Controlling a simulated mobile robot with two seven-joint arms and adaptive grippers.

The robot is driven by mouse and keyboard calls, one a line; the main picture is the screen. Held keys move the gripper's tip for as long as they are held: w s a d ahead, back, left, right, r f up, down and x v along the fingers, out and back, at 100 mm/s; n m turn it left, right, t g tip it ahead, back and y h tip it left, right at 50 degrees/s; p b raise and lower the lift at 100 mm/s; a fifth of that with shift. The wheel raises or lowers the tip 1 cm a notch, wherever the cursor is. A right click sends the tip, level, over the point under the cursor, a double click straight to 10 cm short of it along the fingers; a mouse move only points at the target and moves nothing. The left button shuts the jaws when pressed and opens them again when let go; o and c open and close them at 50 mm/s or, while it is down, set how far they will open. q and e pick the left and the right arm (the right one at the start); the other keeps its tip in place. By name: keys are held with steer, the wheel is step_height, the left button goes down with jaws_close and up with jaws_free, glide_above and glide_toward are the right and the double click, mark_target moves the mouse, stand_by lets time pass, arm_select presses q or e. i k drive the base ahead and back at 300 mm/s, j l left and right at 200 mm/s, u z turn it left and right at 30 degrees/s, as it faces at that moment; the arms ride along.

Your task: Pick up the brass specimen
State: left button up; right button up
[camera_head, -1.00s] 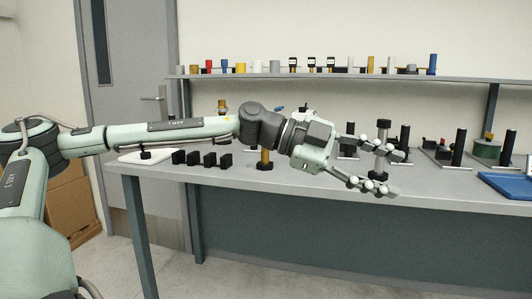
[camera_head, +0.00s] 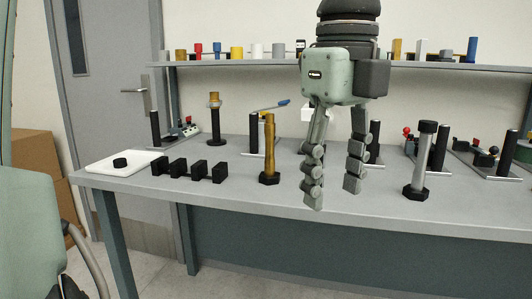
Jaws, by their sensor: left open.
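The brass specimen (camera_head: 269,147) stands upright in a black hexagonal foot on the workbench, left of centre. My left gripper (camera_head: 333,194) points straight down just to the right of it, with its two fingers spread and nothing between them. The gripper appears apart from the specimen. A grey specimen with a black top (camera_head: 422,160) stands upright in a similar foot, to the right of the gripper. My right gripper is not in view.
Black blocks (camera_head: 189,170) and a white board with a black disc (camera_head: 125,161) lie on the bench (camera_head: 330,222) at left. Small fixtures with black posts (camera_head: 437,149) stand behind. A shelf (camera_head: 230,64) above the bench holds several coloured cylinders.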

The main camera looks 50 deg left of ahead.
mark_target(269, 177)
steer(key=i+j, duration=0.2)
steer(key=j, duration=0.2)
steer(key=i+j, duration=0.15)
steer(key=j, duration=0.2)
steer(key=i+j, duration=0.2)
steer(key=j, duration=0.2)
steer(key=i+j, duration=0.2)
steer(key=j, duration=0.2)
